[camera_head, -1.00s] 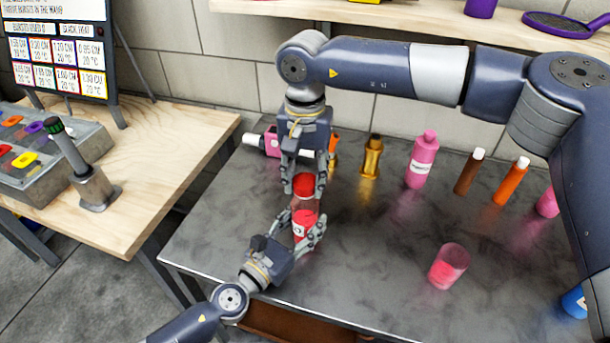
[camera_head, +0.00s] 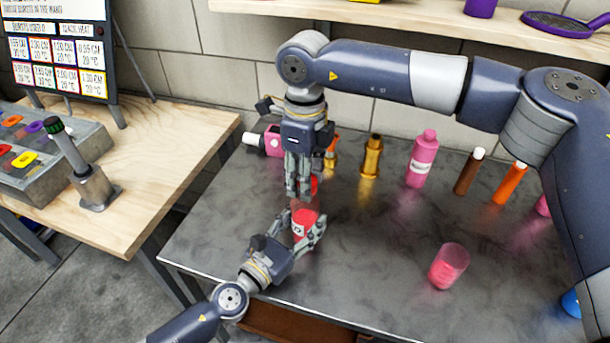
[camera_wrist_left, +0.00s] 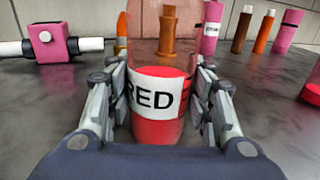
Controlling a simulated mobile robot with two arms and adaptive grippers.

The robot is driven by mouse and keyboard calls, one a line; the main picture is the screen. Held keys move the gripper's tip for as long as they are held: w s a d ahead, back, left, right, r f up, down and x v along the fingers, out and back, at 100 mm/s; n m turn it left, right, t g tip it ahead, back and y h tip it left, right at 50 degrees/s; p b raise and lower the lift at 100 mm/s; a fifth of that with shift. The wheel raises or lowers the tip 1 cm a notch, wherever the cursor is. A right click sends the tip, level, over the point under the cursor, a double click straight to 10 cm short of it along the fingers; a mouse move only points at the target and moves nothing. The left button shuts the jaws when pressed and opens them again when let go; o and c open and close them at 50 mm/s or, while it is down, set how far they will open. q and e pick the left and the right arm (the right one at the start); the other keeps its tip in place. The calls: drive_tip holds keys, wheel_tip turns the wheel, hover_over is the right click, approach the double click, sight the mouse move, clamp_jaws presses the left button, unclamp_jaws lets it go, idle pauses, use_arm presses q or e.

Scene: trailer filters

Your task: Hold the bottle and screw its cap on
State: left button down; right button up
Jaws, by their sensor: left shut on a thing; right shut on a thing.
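A clear bottle (camera_head: 305,226) with red contents and a white label stands upright on the grey table. In the left wrist view the bottle's label (camera_wrist_left: 154,95) reads "RED". My left gripper (camera_head: 302,230) is shut around the bottle's lower body from the front. My right gripper (camera_head: 302,192) points down from above and is shut on the red cap (camera_head: 314,184) at the bottle's top. The fingers hide most of the cap, so I cannot tell how far it sits on the neck. The cap is out of the left wrist view.
A pink valve-like fitting (camera_head: 270,141), a gold bottle (camera_head: 372,158), a pink bottle (camera_head: 422,160), a brown bottle (camera_head: 469,173) and an orange bottle (camera_head: 510,184) stand behind. A pink-filled cup (camera_head: 449,266) stands at right. The front middle of the table (camera_head: 370,270) is clear.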

drive_tip(key=m, duration=1.3)
drive_tip(key=shift+m, duration=0.3)
drive_tip(key=o, duration=1.2)
drive_tip(key=shift+o, duration=0.2)
drive_tip(key=shift+r, duration=0.1)
wheel_tip(320, 180, up, 12)
use_arm(q)
drive_tip(key=c, duration=0.7)
unclamp_jaws()
